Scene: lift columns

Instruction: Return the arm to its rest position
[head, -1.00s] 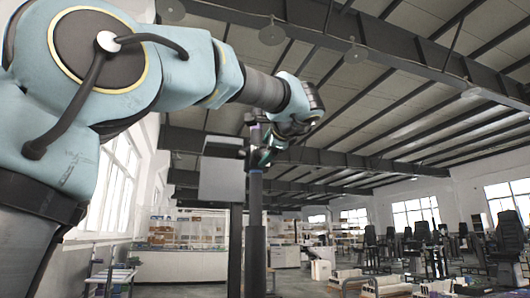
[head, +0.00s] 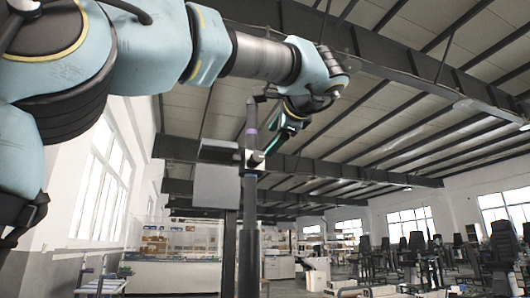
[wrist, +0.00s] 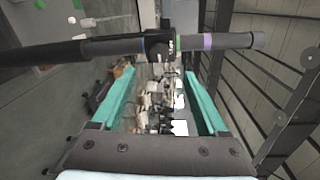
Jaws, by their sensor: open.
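My gripper (head: 270,150) hangs tilted down and left from my wrist, just right of the dark lift column (head: 250,230) in the head view. In the wrist view, my gripper (wrist: 157,76) shows two teal fingers spread wide apart, with nothing held between them. The column (wrist: 95,48) crosses the wrist view sideways beyond the fingertips, with a purple band (wrist: 194,41) towards its right end. My arm reaches from the upper left, its elbow and forearm raised. Whether a fingertip touches the column is hard to tell.
A grey panel (head: 216,187) stands just left of the column. A white counter with shelves (head: 175,270) is farther back. Several dark chairs (head: 415,245) stand far right. The air right of my gripper is clear up to the roof beams.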

